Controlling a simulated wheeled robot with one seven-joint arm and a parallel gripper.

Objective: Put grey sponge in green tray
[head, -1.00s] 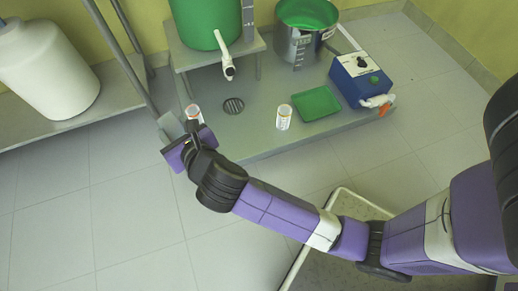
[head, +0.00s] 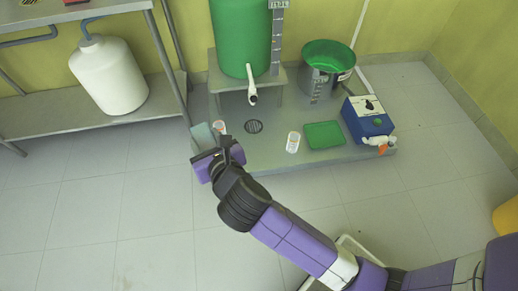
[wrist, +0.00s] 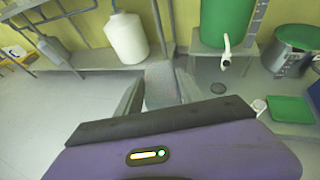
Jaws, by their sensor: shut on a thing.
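The grey sponge (head: 202,136) is held in my gripper (head: 213,145), over the left end of the low grey platform. In the wrist view the sponge (wrist: 160,84) stands between the two fingers, which are shut on it. The green tray (head: 324,135) lies flat and empty on the platform, well to the right of my gripper. The tray also shows at the right edge of the wrist view (wrist: 290,109).
A blue box (head: 368,120) stands right of the tray. A green tank (head: 240,38) and a metal pot (head: 325,75) are behind.

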